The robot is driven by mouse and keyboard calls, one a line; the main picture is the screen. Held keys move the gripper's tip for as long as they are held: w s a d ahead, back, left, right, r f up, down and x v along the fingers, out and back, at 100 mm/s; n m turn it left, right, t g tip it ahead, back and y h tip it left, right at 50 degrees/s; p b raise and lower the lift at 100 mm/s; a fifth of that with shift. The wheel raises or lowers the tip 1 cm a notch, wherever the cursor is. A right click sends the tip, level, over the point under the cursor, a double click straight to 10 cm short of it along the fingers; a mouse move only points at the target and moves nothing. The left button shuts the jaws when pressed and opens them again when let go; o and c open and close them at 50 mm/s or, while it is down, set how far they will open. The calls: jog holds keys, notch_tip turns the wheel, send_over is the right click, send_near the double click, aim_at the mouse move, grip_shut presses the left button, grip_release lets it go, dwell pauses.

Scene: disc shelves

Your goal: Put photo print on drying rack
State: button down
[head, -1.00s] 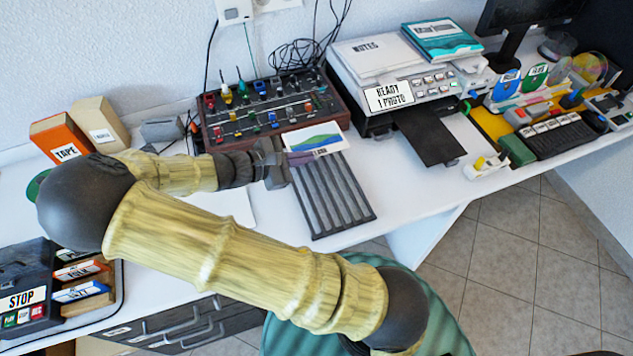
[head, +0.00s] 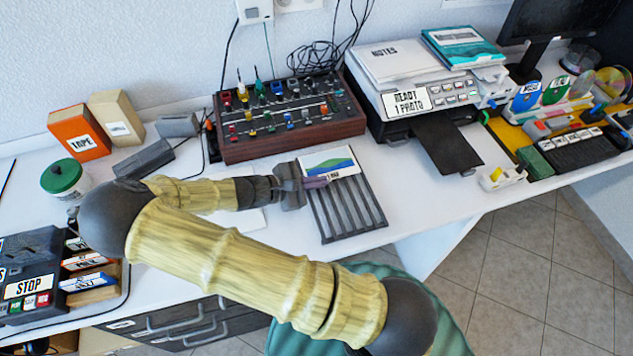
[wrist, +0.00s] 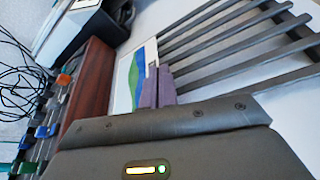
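The photo print (head: 328,162) is a white-bordered sheet with blue and green bands. It is over the far end of the dark slatted drying rack (head: 345,212), overlapping its slats. I cannot tell whether it rests on the slats or hangs just above them. My gripper (head: 316,182) is at the print's near edge, and its purple fingers look close together on that edge. In the wrist view the print (wrist: 124,85) lies just beyond the purple fingers (wrist: 158,88), which hide part of it. The rack's slats (wrist: 235,45) run off to the right there.
A mixer panel with coloured knobs (head: 285,145) stands close behind the print and rack. A printer (head: 415,98) with a dark output tray (head: 445,145) is to the right. A tape dispenser (head: 497,178) sits farther right. The white desk (head: 400,190) is clear right of the rack.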

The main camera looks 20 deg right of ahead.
jog(key=shift+f, duration=0.1)
jog(key=c, duration=2)
grip_release()
jog(key=shift+o, duration=0.2)
jog(key=v, duration=1.2)
jog(key=shift+p, duration=0.3)
jog(key=shift+d, duration=0.1)
